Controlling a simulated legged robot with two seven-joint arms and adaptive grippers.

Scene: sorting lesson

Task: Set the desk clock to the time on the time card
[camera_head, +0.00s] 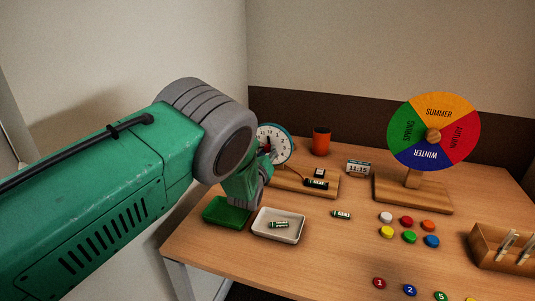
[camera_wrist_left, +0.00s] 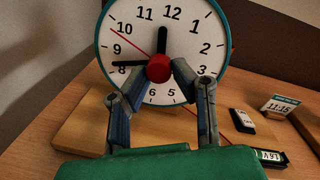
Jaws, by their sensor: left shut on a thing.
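The desk clock (camera_head: 279,137) has a white face and teal rim and stands on a wooden board (camera_head: 326,191). In the left wrist view its dial (camera_wrist_left: 185,32) shows the short black hand near 12, the long one between 8 and 9, and a thin red hand toward 10. My left gripper (camera_wrist_left: 160,72) is shut on the red knob (camera_wrist_left: 157,67) at the dial's centre. The fingers hide part of the lower dial. In the head view this gripper (camera_head: 268,150) is partly hidden by my arm. The time card (camera_head: 358,168) reads 11:15 and also shows in the wrist view (camera_wrist_left: 279,103).
A switch (camera_head: 320,173) and a battery (camera_head: 317,184) are by the clock. A green tray (camera_head: 214,213) and a white tray (camera_head: 289,236) holding a battery lie in front. Another battery (camera_head: 341,215) lies loose.

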